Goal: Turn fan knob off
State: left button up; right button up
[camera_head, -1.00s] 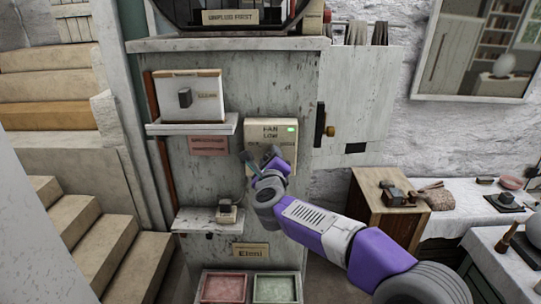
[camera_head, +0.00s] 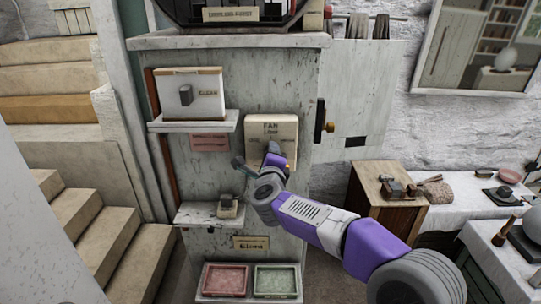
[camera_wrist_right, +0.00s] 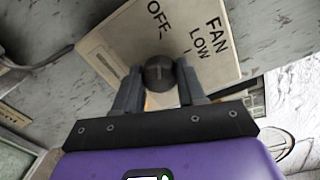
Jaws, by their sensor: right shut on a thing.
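The cream fan control box (camera_head: 285,127), marked "FAN LOW", is on the grey worn panel. It also shows in the right wrist view (camera_wrist_right: 113,40), tilted, with the words OFF, LOW and FAN. The round dark fan knob (camera_wrist_right: 160,72) sits between the fingers of my right gripper (camera_wrist_right: 159,80), which is shut on it. In the head view my right gripper (camera_head: 268,152) covers the lower part of the box and hides the knob. No lit light shows on the box. The knob's exact pointing direction is hard to tell. My left gripper is not in view.
A shelf (camera_head: 192,124) with a switch box (camera_head: 205,96) is at upper left. A small lower shelf (camera_head: 205,217) holds a small object. An open grey door (camera_head: 360,95) with a dark handle is at right. A wooden cabinet (camera_head: 368,199) stands beyond my right arm.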

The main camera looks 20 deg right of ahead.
jog(key=o, duration=1.1)
jog(key=shift+c, duration=0.2)
jog(key=b+v, duration=0.1)
jog(key=v, duration=0.6)
jog(key=shift+s, duration=0.3)
jog(key=shift+a, duration=0.1)
notch_tip(320, 180, down, 39)
jog(key=s+a+n+g+y+b, duration=0.35)
jog(key=n+g+y, duration=0.2)
jog(key=n, duration=0.75)
jog(key=s+f+n+g+y+b, duration=0.1)
jog(key=s+f+n+g, duration=0.15)
jog(key=s+f, duration=0.4)
jog(key=s+f+n+g+b, duration=0.1)
jog(key=s+f+n+g, duration=0.2)
jog(key=f, duration=0.6)
jog(key=s+a+f+n+g+y+b, duration=0.1)
jog(key=s+f+n+g, duration=0.1)
jog(key=s+f, duration=0.3)
jog(key=s+a+f+n+g+y, duration=0.1)
jog(key=s+a+f+n+g, duration=0.1)
jog(key=s, duration=1)
notch_tip(320, 180, down, 3)
jog(key=shift+s+r+g+b, duration=0.15)
jog(key=shift+s+g+b, duration=0.2)
jog(key=shift+g, duration=0.45)
